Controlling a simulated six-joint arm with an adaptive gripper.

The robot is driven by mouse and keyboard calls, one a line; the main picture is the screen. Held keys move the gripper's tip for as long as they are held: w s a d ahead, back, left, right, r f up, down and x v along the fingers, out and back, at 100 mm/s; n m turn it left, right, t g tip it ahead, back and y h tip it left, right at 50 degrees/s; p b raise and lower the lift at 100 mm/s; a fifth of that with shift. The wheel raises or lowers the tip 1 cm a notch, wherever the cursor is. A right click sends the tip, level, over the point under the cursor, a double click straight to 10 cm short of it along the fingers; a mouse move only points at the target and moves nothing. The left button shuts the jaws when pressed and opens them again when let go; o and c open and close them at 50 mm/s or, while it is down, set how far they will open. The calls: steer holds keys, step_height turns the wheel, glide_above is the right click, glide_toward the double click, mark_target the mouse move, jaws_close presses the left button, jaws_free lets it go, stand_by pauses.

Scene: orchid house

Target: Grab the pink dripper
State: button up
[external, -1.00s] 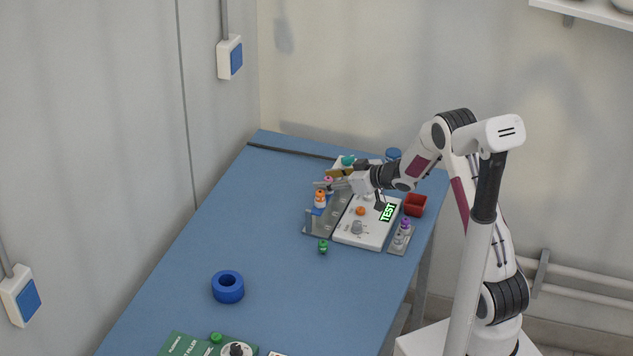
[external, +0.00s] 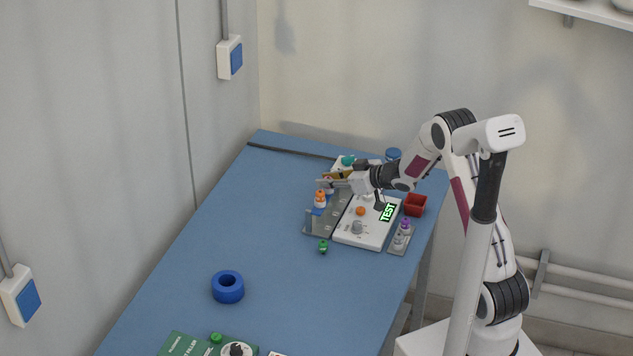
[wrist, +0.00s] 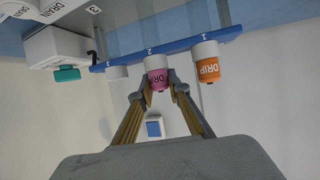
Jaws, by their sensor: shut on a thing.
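The pink dripper (wrist: 158,80) has a white end and a pink part with dark lettering. It is at position 2 of the blue rack (wrist: 175,46) in the wrist view. My gripper (wrist: 157,88) is shut on it, with a fingertip at each side. In the external view my gripper (external: 332,182) is at the rack near the table's far end, and the dripper is mostly hidden there. I cannot tell whether the dripper is still seated in the rack.
An orange dripper (wrist: 207,70) sits close beside it at position 1. A white device with a TEST display (external: 378,232), a red bin (external: 414,204) and a small green-topped item (external: 323,246) are near.

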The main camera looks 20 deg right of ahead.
steer(key=shift+r, duration=5)
